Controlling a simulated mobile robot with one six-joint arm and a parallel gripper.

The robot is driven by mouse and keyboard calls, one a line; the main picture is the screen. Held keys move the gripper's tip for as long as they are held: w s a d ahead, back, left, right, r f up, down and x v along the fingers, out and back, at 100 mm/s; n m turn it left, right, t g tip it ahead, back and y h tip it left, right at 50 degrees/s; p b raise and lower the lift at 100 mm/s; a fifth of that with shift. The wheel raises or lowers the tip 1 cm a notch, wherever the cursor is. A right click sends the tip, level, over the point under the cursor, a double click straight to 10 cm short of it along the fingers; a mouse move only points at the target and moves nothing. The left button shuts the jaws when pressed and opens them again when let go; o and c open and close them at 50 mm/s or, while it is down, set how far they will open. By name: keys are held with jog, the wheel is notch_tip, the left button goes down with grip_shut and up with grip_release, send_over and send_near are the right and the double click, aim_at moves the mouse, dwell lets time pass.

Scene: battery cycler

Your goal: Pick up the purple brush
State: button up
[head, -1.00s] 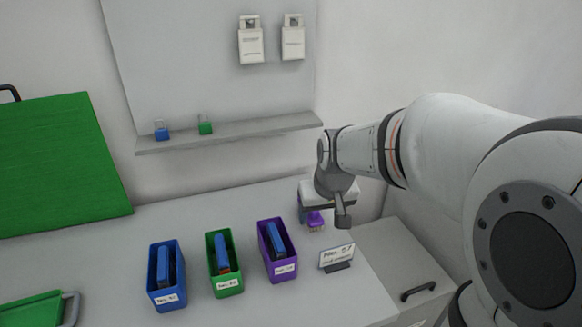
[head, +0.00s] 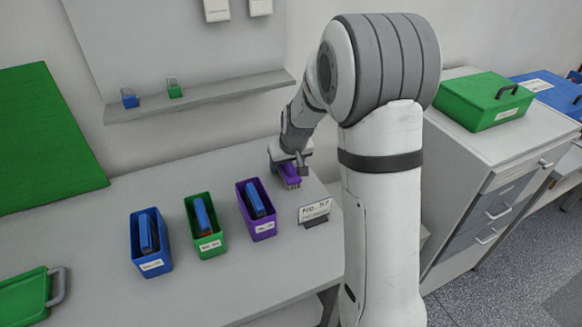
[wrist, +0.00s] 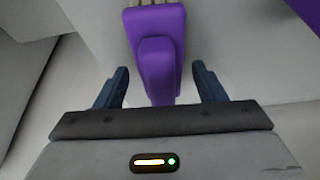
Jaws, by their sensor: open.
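The purple brush (head: 290,176) lies at the right end of the table, with pale bristles at one end. My gripper (wrist: 160,84) is open, with one dark blue finger on each side of the handle. Gaps show between the handle and both fingers. I cannot tell how deep the fingers reach. In the head view my gripper (head: 281,160) is right at the brush and hides part of it.
A purple bin (head: 267,230), a green bin (head: 210,246) and a blue bin (head: 155,265) with blue items stand to the left. A small label sign (head: 315,210) stands close in front of the brush. A shelf (head: 200,97) runs along the wall behind.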

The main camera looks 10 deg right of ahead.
jog(key=shift+w+f, duration=0.15)
jog(key=shift+f, duration=0.3)
jog(key=c, duration=1.1)
